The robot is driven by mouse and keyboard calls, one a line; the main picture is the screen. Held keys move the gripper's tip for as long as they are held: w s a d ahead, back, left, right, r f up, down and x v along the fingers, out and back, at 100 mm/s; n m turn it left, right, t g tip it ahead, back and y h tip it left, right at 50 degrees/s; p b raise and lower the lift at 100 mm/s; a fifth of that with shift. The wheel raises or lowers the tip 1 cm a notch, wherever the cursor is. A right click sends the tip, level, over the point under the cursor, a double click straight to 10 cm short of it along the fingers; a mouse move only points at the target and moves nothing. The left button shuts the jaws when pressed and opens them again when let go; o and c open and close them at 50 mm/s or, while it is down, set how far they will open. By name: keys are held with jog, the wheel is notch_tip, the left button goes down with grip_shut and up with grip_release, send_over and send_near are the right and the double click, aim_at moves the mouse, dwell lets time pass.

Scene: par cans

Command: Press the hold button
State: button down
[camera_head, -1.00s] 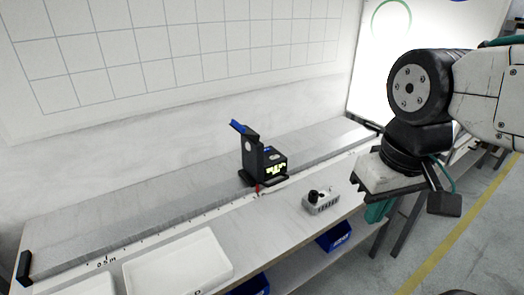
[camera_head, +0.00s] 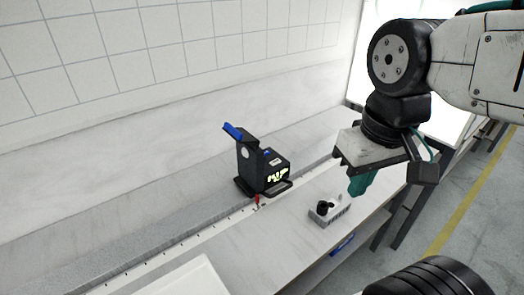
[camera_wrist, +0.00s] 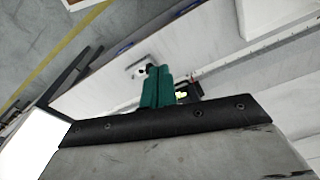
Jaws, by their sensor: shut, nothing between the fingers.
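A black device (camera_head: 262,165) with blue parts and a lit yellow-green display stands on the long bench at picture centre. In the wrist view it is mostly hidden behind my fingers, its display (camera_wrist: 182,95) just showing. A small light-grey box (camera_head: 332,212) with a black knob on top sits to its right, near the bench's front edge; it also shows in the wrist view (camera_wrist: 137,71). No hold button can be made out on either. My gripper (camera_head: 358,187), with teal fingers, is shut and empty, above and right of the small box, apart from both.
The bench (camera_head: 225,245) carries a grey raised strip along the wall and a scale with marks. A red pointer (camera_head: 257,200) is at the device's foot. A white tray (camera_head: 180,280) lies at lower left. A blue bin (camera_head: 343,246) sits below the bench.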

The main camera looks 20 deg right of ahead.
jog(key=shift+w, duration=0.1)
jog(key=w+a+m+t+y, duration=0.25)
jog(key=w+a+m, duration=0.2)
jog(key=w, duration=0.65)
jog(key=w+a+m+t+y, duration=0.1)
jog(key=w+a+m+y, duration=0.3)
jog(key=w, duration=0.6)
jog(key=w+d+f+m+t+h, duration=0.1)
jog(key=w+d+f+m, duration=0.2)
jog(key=w+m, duration=0.3)
jog(key=w+d+f+m+t+h, duration=0.1)
jog(key=w+d+f+m+t, duration=0.1)
jog(key=w+m, duration=0.4)
jog(key=w+d+f, duration=0.1)
jog(key=w+f, duration=0.1)
jog(key=w, duration=0.2)
jog(key=shift+d+f+m, duration=0.25)
jog(key=shift+f+m, duration=0.1)
jog(key=shift+f, duration=0.1)
jog(key=shift+f, duration=4.3)
jog(key=shift+f, duration=0.4)
